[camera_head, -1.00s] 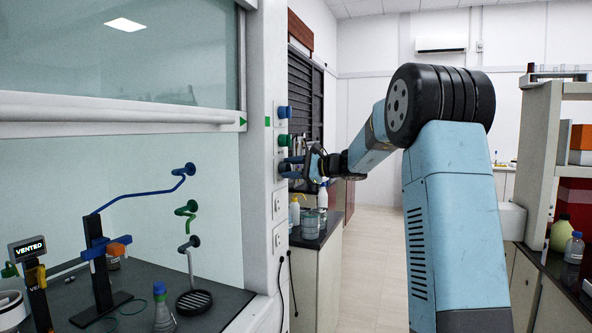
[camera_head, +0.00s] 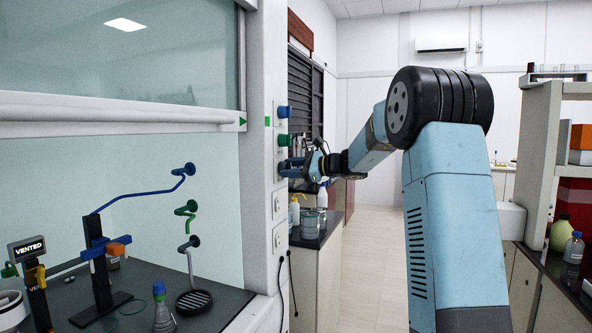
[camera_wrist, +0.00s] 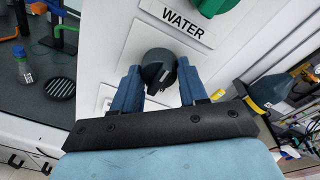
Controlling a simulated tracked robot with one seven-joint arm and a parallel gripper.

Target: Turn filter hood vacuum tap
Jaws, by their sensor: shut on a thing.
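The dark grey tap knob (camera_wrist: 157,68), which I take to be the vacuum tap, sits on the white hood post below the WATER label (camera_wrist: 176,23). In the wrist view my gripper (camera_wrist: 160,76) has one blue finger on each side of the knob and is shut on it. In the head view my gripper (camera_head: 290,167) is at the post, below the green knob (camera_head: 284,140), and largely hides the grey knob. Any label for the grey knob is hidden.
A blue knob (camera_head: 284,112) is above the green one. Sockets (camera_head: 278,236) are lower on the post. Inside the hood stand a flask (camera_head: 163,310), a stand with a blue clamp (camera_head: 100,268) and a VENTED display (camera_head: 28,248). Bottles and jars are behind the post.

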